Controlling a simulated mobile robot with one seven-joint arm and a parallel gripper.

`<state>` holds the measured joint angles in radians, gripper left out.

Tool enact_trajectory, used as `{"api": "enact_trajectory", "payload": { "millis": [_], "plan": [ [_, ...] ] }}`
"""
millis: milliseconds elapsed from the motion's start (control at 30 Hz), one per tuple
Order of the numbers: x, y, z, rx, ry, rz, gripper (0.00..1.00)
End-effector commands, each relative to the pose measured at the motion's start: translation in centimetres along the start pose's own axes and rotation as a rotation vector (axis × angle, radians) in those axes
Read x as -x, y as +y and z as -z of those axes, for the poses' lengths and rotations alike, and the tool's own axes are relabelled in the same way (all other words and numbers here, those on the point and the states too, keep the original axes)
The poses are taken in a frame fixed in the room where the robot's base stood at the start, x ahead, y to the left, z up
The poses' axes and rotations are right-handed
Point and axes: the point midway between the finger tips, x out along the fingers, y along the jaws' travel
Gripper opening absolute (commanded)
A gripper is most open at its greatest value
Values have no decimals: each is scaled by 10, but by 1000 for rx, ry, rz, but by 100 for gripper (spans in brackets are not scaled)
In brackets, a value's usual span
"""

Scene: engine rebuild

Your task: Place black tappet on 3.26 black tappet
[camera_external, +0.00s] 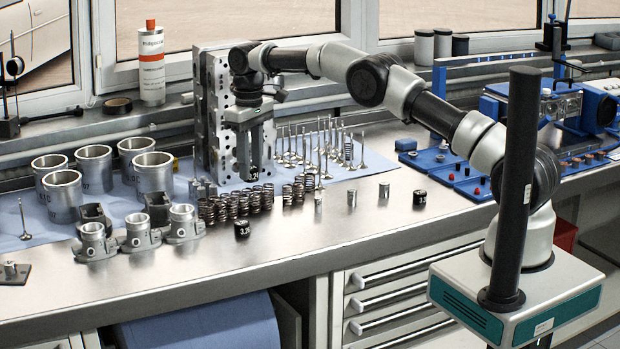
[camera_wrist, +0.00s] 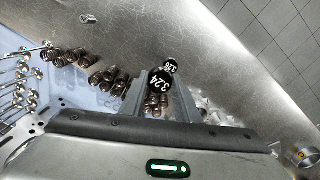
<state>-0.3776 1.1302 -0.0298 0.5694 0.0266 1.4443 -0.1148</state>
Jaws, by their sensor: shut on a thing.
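My gripper (camera_external: 252,166) points down in front of the upright cylinder head, above the springs. It is shut on a black tappet (camera_external: 254,174), a short cylinder with white lettering. The wrist view shows the held tappet (camera_wrist: 160,81) marked 3.24 between the fingertips (camera_wrist: 158,92). A second black tappet (camera_external: 242,230) stands on the bare bench near the front edge, lower in the picture than my gripper and apart from it. In the wrist view this second tappet (camera_wrist: 171,66) shows just beyond the held one and is partly covered; its label is hard to read.
Dark coil springs (camera_external: 236,204) stand in rows behind the bench tappet. Another black tappet (camera_external: 419,199) and a silver one (camera_external: 384,190) stand to the right. The cylinder head (camera_external: 205,110) rises behind my gripper.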

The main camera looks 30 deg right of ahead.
Motion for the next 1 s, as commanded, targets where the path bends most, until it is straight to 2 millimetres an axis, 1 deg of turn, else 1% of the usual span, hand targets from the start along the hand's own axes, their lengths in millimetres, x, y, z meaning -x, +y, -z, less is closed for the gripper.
{"api": "enact_trajectory", "payload": {
  "millis": [33,100,167,200,400,667,833,900,1000],
  "plan": [
    [2,-11,5,2,1,0,6],
    [2,-21,8,-3,1,0,6],
    [-1,-26,9,-4,0,0,6],
    [-6,-28,10,-5,-1,0,6],
    [-39,-29,10,-6,0,0,6],
    [-62,-29,10,-5,0,1,6],
    [-90,-29,10,-5,-2,1,6],
    [-97,-29,11,-5,2,1,6],
    [-98,-29,11,-5,3,1,6]
  ]
}}
